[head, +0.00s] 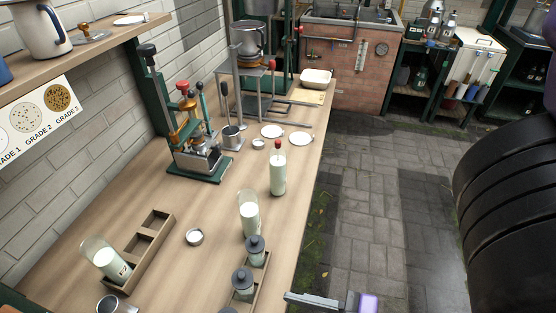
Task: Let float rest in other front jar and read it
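A tall glass jar (278,178) of white liquid stands toward the back of the counter, with a red-tipped float (278,145) upright in it. A second glass jar (249,213) of white liquid stands nearer, by the front edge, with no float showing. A third jar (105,259) of white liquid is at the lower left by the wooden rack. Part of my gripper (328,301) shows at the bottom edge, off the counter's front side and apart from the jars.
Dark-lidded small jars (255,248) sit in a wooden holder near the front edge. An empty-looking rack (143,246), a small cup (194,237) and a green-based press (202,158) share the counter (200,275). White dishes (272,131) lie behind. Paved floor (370,220) is clear at right.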

